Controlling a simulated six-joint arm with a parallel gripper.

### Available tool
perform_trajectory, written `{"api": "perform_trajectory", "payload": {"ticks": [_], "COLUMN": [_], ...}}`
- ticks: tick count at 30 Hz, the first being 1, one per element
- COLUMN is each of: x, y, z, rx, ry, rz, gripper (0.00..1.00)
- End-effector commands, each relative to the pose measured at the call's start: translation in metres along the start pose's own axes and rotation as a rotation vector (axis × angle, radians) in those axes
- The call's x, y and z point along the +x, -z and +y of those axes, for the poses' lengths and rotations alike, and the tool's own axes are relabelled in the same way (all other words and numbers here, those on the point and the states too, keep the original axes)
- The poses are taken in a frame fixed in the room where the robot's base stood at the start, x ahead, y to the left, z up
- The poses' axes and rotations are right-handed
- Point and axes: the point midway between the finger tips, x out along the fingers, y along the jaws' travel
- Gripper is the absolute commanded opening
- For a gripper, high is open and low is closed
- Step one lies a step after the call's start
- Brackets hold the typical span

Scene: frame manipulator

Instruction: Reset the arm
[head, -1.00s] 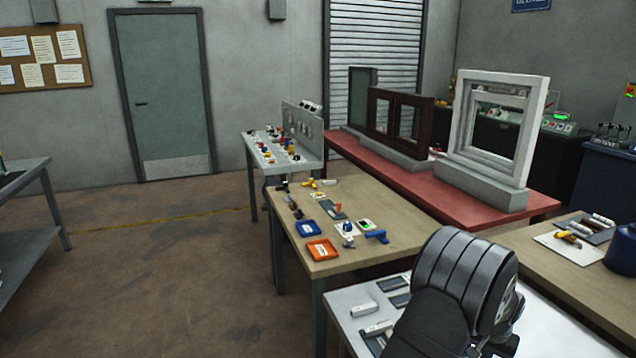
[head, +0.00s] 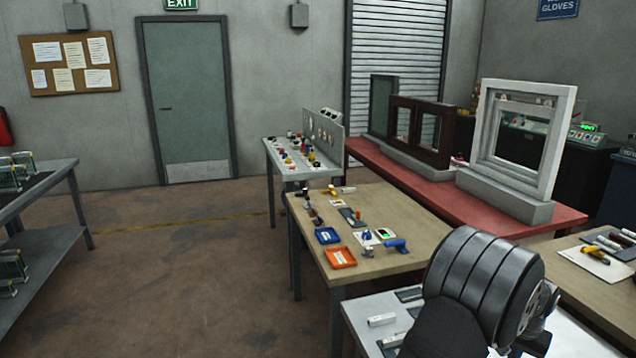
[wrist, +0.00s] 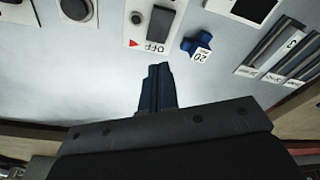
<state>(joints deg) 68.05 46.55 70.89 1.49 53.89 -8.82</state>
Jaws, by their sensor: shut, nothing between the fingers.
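My gripper (wrist: 157,88) shows in the wrist view as dark blue fingers closed together, with nothing between them. They point at a pale panel (wrist: 90,85) and lie just below a white plate with a dark rocker switch (wrist: 160,24) marked OFF. A blue knob (wrist: 197,44) with a tag reading 20 sits to the right of the fingertips. I cannot tell whether the fingers touch the panel. In the head view my dark arm fills the lower right over the pale table, and the fingertips are hidden there.
A wooden table holds a blue tray (head: 327,236), an orange tray (head: 340,258) and small parts. A red bench (head: 400,178) carries framed windows, including a white one (head: 482,140). A grey shelf (head: 38,205) stands at left. The floor between is clear.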

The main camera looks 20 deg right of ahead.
Motion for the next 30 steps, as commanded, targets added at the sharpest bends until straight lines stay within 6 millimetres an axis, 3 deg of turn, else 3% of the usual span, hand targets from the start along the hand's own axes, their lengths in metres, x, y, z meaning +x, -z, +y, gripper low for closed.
{"api": "perform_trajectory", "payload": {"ticks": [1,10,12,23,30], "x": [0.017,0.077,0.053,-0.019,-0.01], "y": [-0.004,-0.013,-0.008,0.003,-0.009], "z": [0.0,0.0,0.0,0.0,-0.046], "rx": [0.0,0.0,-0.001,0.0,-0.06], "ry": [0.001,0.001,0.0,0.0,0.008], "rz": [-0.009,-0.007,0.002,0.002,0.024], "gripper": [0.0,0.0,0.0,0.0,0.0]}}
